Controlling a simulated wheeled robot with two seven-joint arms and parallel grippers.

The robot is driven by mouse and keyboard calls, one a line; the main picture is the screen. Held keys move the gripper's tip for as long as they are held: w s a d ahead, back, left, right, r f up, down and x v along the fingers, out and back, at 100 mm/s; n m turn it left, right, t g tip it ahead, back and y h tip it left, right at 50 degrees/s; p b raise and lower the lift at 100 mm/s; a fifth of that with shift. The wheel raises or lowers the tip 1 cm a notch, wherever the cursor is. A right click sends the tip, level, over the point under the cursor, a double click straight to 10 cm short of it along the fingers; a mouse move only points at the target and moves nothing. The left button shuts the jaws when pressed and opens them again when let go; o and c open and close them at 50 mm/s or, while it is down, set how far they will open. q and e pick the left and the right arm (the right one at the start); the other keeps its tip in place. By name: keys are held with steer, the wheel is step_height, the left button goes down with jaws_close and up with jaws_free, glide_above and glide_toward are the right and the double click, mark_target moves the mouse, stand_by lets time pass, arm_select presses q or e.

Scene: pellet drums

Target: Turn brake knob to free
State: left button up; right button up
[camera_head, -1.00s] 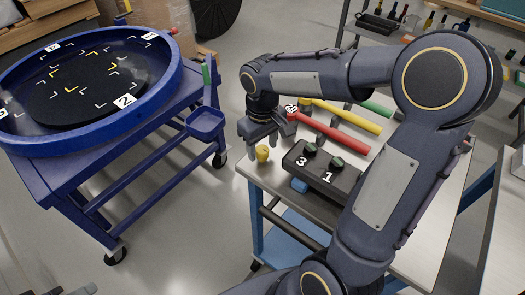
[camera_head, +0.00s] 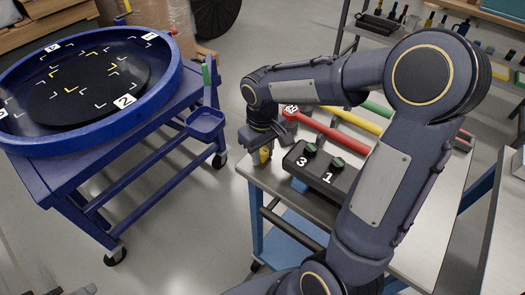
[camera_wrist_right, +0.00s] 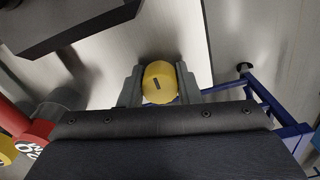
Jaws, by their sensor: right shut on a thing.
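The yellow knob (camera_head: 265,154) stands at the near-left corner of the grey-topped cart. In the right wrist view the knob (camera_wrist_right: 160,83) is round and faceted, with a short dark mark on its top pointing roughly up and down the picture. My right gripper (camera_head: 262,150) is down over the knob and shut on it, one finger on each side. The gripper partly hides the knob in the head view. At the bottom left edge, dark tips that look like my left gripper (camera_head: 70,290) just show; their opening is unclear.
A black box (camera_head: 322,172) marked 3 and 1, with green knobs, sits right of my right gripper. Red (camera_head: 335,130) and yellow (camera_head: 352,119) handles lie behind it. A blue cart with a round basin (camera_head: 165,90) stands at left, across open floor.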

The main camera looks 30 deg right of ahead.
steer(key=m+b, duration=0.1)
steer(key=m, duration=0.3)
steer(key=shift+m, duration=0.3)
steer(key=m, duration=0.4)
steer(key=shift+m, duration=0.3)
steer(key=m, duration=0.4)
steer(key=shift+r, duration=0.1)
steer(key=shift+m, duration=2.3)
steer(key=shift+w, duration=0.1)
steer(key=o, duration=1)
